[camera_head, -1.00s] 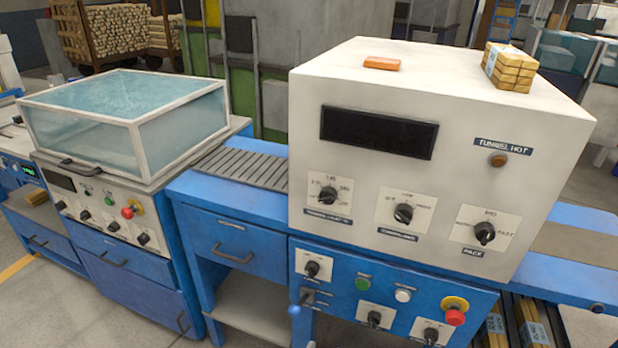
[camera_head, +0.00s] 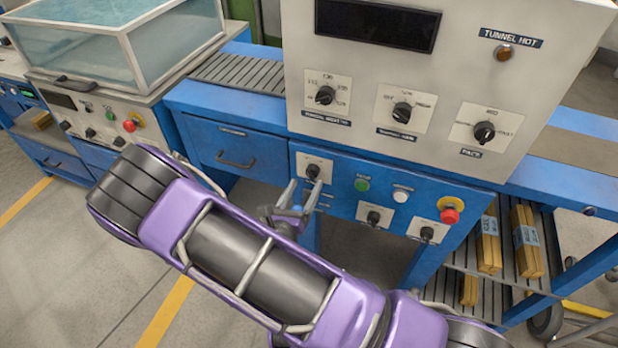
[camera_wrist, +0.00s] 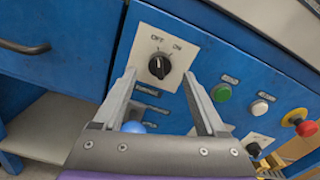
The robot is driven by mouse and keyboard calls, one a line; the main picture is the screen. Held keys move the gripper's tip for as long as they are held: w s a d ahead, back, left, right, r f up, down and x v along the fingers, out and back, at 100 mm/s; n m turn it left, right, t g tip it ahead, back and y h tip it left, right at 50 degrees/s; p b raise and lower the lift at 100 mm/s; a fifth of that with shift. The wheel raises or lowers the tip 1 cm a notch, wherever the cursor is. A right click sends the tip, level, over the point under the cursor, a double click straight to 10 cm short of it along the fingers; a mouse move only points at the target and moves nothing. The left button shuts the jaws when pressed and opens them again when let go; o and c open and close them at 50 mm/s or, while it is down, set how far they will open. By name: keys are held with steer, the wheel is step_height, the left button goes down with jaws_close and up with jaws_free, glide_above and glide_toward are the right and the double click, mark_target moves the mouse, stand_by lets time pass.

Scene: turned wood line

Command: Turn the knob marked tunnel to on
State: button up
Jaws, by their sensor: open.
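A black knob (camera_wrist: 159,66) sits on a white plate marked OFF at left and ON at right, on the blue lower panel. It also shows in the head view (camera_head: 313,171). The label under it is too blurred to read surely, and I cannot tell which mark its pointer is at. My gripper (camera_wrist: 158,80) is open and empty. Its two fingertips appear on either side of the knob in the wrist view, apparently short of touching it. In the head view my gripper (camera_head: 303,188) is just in front of the panel's upper left.
Beside it are a green button (camera_head: 362,185), a white button (camera_head: 401,194), a red stop button (camera_head: 449,214) and two more knobs, (camera_head: 374,217) and (camera_head: 427,233). Three knobs sit on the white housing (camera_head: 450,75) above. A drawer handle (camera_head: 236,162) juts out at left.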

mark_target(309, 176)
steer(key=shift+x, duration=1.95)
jaws_close()
